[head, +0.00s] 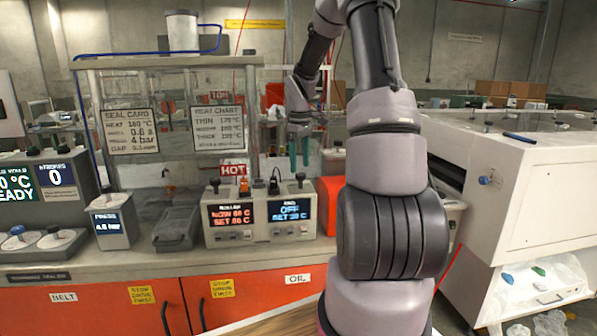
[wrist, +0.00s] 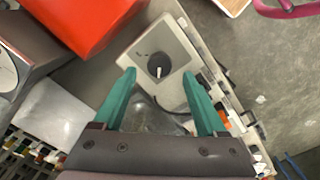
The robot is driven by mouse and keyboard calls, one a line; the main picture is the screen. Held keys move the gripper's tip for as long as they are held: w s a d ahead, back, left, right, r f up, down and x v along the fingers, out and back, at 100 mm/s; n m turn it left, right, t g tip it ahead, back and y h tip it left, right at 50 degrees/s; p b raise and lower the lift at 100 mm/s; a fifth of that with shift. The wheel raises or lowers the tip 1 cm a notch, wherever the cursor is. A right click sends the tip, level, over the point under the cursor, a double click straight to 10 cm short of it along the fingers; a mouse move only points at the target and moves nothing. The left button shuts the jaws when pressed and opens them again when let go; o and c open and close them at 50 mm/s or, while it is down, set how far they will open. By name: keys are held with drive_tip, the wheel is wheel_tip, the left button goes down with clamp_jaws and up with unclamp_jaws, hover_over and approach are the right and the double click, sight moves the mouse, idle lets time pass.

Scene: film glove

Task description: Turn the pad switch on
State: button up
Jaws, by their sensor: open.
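A pale control box (head: 262,229) stands on the counter in the head view. Its left display (head: 231,214) glows red, and its right display (head: 290,210) is blue and reads OFF with a set value below. Small dark controls (head: 300,181) stick up along its top. My gripper (head: 299,152) hangs above and behind the box's right part, its green fingers apart and pointing down. In the wrist view my gripper (wrist: 159,77) is open and empty. A round black knob (wrist: 158,66) with a white mark, on a pale housing, shows between the fingertips. I cannot tell its label.
A red block (head: 329,203) stands right of the control box, close to my arm. A grey bin (head: 176,228) and a small pressure display (head: 108,223) stand to the left. Clear panels with cards (head: 219,128) rise behind. A white machine (head: 522,195) stands at the right.

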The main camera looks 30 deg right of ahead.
sight(300, 174)
drive_tip(key=shift+f, duration=1.6)
drive_tip(key=shift+c, duration=0.3)
clamp_jaws()
